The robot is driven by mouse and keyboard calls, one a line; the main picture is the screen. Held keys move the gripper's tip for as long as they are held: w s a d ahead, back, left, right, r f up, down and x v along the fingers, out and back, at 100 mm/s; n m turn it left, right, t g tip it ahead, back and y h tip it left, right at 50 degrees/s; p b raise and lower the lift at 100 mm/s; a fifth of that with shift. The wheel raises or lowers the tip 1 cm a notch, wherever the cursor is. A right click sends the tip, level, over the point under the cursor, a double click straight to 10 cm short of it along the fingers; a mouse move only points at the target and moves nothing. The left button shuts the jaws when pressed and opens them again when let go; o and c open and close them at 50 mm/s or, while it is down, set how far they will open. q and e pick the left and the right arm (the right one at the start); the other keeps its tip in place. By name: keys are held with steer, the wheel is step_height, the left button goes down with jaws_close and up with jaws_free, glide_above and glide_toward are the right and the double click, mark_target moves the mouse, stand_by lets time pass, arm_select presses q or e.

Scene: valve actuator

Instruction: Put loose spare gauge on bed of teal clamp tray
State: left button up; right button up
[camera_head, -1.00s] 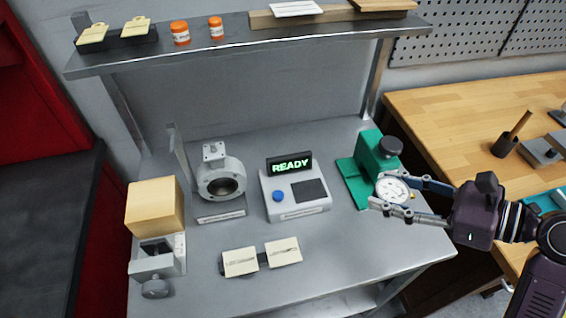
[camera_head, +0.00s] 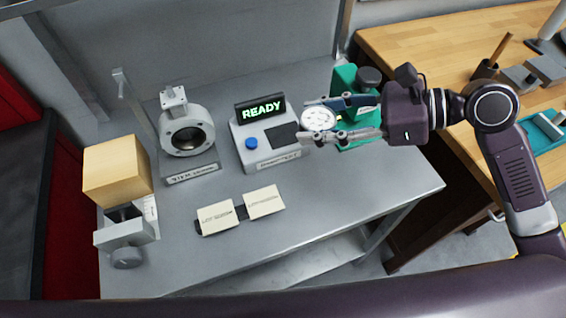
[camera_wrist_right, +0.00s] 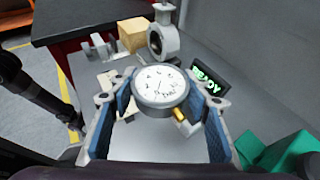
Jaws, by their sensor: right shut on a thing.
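The spare gauge (camera_head: 318,119) is a round dial with a white face and a small brass stem. My right gripper (camera_head: 322,121) is shut on it and holds it in front of the teal clamp tray (camera_head: 344,80), apparently above the bench. In the right wrist view the gauge (camera_wrist_right: 160,86) sits between the blue-padded fingers, face toward the camera. The teal clamp tray (camera_wrist_right: 285,155) is at the lower right there. Its dark knob shows in the head view, while the gripper and forearm hide much of its bed. My left gripper is not in view.
A grey box with a READY display (camera_head: 261,109) and blue button stands left of the gauge. A grey flanged valve body (camera_head: 187,130), a vise with a wooden block (camera_head: 117,168) and two paper cards (camera_head: 241,209) are farther left. The bench's front right is clear.

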mark_target(309, 181)
step_height(309, 181, down, 18)
steer(key=shift+r+b, duration=0.25)
steer(key=shift+b, duration=0.85)
steer(key=shift+f, duration=0.3)
steer(key=o, duration=1.3)
steer(key=shift+f, duration=0.15)
steer(key=shift+o, duration=0.2)
